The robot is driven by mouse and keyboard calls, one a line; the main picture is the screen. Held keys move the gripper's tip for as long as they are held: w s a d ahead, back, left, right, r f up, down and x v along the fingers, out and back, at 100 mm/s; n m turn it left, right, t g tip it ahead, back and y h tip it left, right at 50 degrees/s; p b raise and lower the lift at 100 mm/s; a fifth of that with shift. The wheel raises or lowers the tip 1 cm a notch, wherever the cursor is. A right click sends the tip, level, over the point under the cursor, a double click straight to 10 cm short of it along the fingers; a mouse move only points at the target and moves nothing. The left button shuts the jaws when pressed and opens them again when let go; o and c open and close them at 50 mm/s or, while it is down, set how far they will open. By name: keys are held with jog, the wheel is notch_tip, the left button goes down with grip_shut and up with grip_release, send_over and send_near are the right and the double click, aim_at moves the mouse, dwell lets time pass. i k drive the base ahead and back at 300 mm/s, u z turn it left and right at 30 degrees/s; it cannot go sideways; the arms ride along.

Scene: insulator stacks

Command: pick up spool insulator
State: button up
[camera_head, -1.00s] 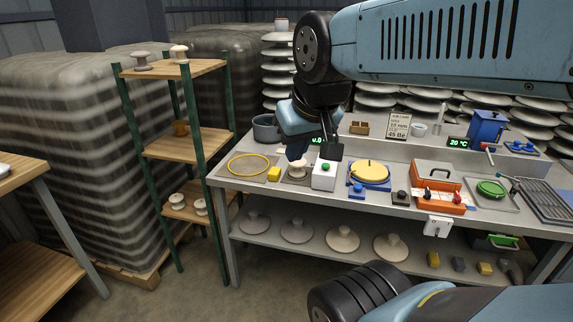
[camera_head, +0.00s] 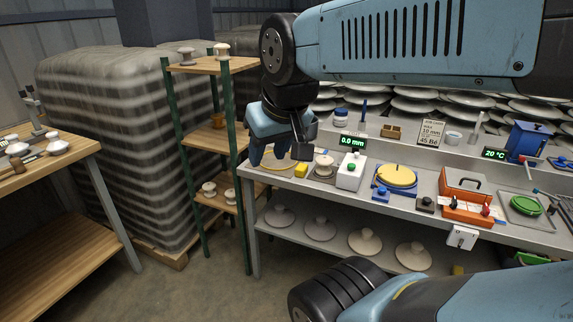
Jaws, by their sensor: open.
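A cream spool insulator (camera_head: 324,165) stands upright on a small plate on the grey workbench, beside a white box with a green button. My gripper (camera_head: 280,154) is open and empty, hanging fingers down just left of that spool in the picture; its height above the bench is hard to tell. More spools stand on the green-posted rack: a grey one (camera_head: 187,57) and a cream one (camera_head: 222,50) on top, a brown one (camera_head: 217,120) in the middle, and two pale ones (camera_head: 209,189) (camera_head: 230,196) on the low shelf.
The workbench (camera_head: 408,203) also holds a yellow block (camera_head: 301,171), a yellow turntable (camera_head: 396,176) and an orange toolbox (camera_head: 468,208). The wooden table (camera_head: 60,185) at left bears white and brown insulators. Wrapped pallets stand behind the rack. Floor shows between table and rack.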

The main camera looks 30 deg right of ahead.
aim_at(324, 170)
jog(key=z, duration=1.15)
jog(key=i, duration=0.1)
jog(key=u, duration=2.75)
jog(key=k, duration=1.3)
jog(key=z, duration=2.1)
jog(key=i, duration=0.95)
jog(key=z, duration=0.15)
